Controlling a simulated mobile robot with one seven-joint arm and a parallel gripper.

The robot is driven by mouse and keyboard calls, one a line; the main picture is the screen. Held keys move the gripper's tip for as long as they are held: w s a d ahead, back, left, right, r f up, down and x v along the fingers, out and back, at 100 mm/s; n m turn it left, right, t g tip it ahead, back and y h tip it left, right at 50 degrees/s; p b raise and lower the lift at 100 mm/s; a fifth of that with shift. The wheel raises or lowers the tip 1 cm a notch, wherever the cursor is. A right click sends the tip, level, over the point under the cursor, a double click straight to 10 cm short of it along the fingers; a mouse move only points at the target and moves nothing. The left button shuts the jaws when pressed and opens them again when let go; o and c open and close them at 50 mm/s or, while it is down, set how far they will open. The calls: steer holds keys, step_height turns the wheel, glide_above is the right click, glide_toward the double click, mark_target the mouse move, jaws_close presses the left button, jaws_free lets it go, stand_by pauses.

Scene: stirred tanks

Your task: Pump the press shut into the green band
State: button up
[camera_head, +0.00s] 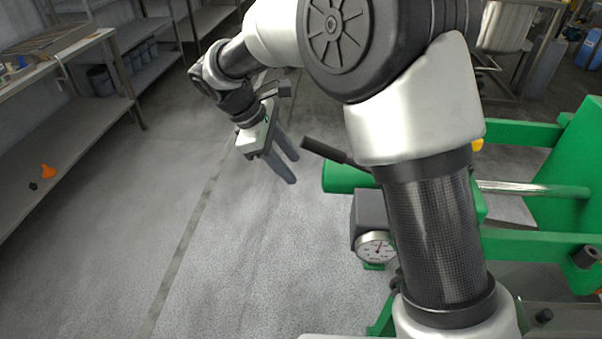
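The green press (560,185) stands at the right, with a shiny rod (530,188) and green bars. A pump handle with a black grip (325,152) sticks out to the left above the green cylinder end (345,178). A round white gauge (376,247) with a needle sits on a dark box below it. The green band on its dial is too small to make out. My gripper (287,170) points down and right, left of the handle grip and apart from it. Its two fingers show a gap with nothing between them. My arm hides the middle of the press.
Grey shelving (95,150) runs along the left, with an orange funnel (47,171) on its lower shelf. A steel tank (505,25) stands at the back right. The floor (240,260) between shelving and press is clear.

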steer(key=p+v, duration=0.1)
steer(key=v, duration=0.7)
steer(key=shift+r, duration=0.3)
steer(key=s+d+r+m+y, duration=0.1)
steer(key=s+d+r+m, duration=0.3)
steer(key=d, duration=0.3)
steer(key=s+d+r+m+y, duration=0.1)
steer(key=s+d+r+m, duration=0.2)
steer(key=d, duration=0.5)
steer(key=s+d+f+m+t+y, duration=0.1)
steer(key=s+d+m+t+y, duration=0.2)
steer(key=s+d+m, duration=0.85)
step_height(320, 180, up, 12)
steer(key=s+a+n+p, duration=0.1)
steer(key=a+p, duration=0.1)
steer(key=p, duration=1)
steer(key=shift+s+t, duration=0.3)
